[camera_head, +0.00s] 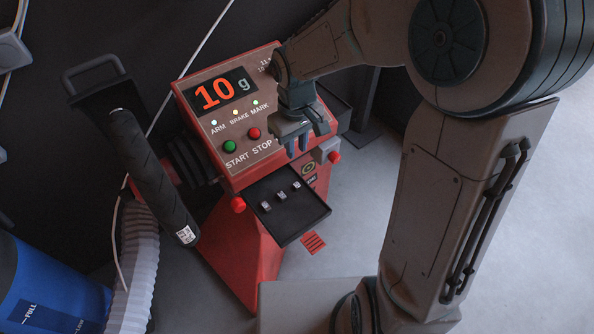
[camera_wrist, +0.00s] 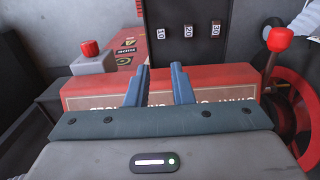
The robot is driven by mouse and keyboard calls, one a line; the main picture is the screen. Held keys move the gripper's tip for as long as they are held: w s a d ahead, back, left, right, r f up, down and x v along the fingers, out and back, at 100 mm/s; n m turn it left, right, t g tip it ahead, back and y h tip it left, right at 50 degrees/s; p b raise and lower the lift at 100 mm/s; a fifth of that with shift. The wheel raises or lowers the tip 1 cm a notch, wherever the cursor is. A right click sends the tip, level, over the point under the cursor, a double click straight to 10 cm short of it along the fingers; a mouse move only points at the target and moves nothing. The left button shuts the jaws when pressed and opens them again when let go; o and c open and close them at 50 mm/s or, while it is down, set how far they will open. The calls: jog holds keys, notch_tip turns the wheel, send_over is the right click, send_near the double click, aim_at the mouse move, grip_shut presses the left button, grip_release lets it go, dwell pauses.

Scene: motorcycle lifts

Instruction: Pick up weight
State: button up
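Three small metal weights sit in a row on a black tray (camera_head: 303,216) that juts from the front of a red machine. In the head view they are the left weight (camera_head: 265,207), middle weight (camera_head: 280,196) and right weight (camera_head: 296,185). In the wrist view the weights read 10 (camera_wrist: 161,33), 20 (camera_wrist: 187,30) and what looks like 30 (camera_wrist: 214,29). My gripper (camera_head: 298,146) hangs above the machine's panel edge, short of the tray and higher than it. Its two blue fingers (camera_wrist: 160,69) are apart with nothing between them.
The red machine's display (camera_head: 220,91) reads "10 g", above a green button (camera_head: 229,147) and a red button (camera_head: 254,133). Red knobs (camera_head: 238,204) (camera_wrist: 280,39) stick out beside the tray. A black-gripped handle (camera_head: 152,175), white hose (camera_head: 138,260) and blue container (camera_head: 45,290) stand left.

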jog(key=b, duration=0.2)
send_over(297, 185)
jog(key=f, duration=0.8)
jog(key=shift+w+a+f, duration=0.1)
jog(key=shift+w, duration=0.2)
jog(key=shift+s+f+b, duration=0.15)
jog(key=shift+f+b, duration=0.3)
jog(key=shift+f, duration=0.95)
jog(key=shift+s+f+b, duration=0.15)
jog(key=shift+f+b, duration=0.25)
jog(key=shift+f, duration=0.95)
grip_shut()
